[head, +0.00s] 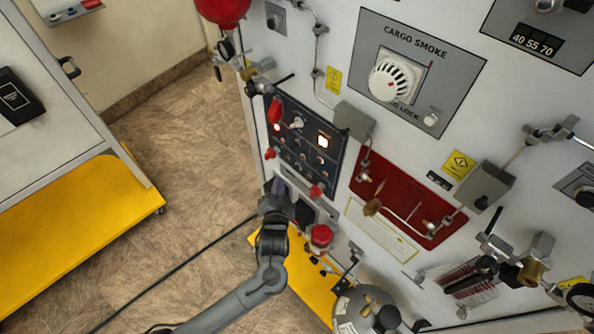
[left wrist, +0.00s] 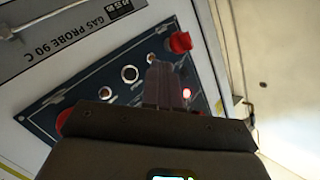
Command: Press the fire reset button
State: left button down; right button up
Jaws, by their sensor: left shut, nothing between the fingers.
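My left gripper (head: 279,184) is shut and empty near the panel's lower left corner. In the left wrist view the closed fingers (left wrist: 165,82) cover part of the panel (left wrist: 112,74). My right gripper is not in view.
A red handle (left wrist: 180,42) is near the fingers in the left wrist view. A red-capped part (head: 320,236) sits below the panel in the head view.

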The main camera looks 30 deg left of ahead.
aim_at(298, 167)
pick_arm(q)
jog(key=w, duration=0.2)
jog(key=w+d+b, duration=0.1)
jog(key=w, duration=0.1)
jog(key=shift+d, duration=0.2)
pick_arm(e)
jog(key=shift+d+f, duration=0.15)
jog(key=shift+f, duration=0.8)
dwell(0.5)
pick_arm(q)
jog(key=shift+w, duration=0.1)
dwell(0.5)
jog(key=shift+w+d, duration=0.1)
jog(key=shift+w, duration=0.25)
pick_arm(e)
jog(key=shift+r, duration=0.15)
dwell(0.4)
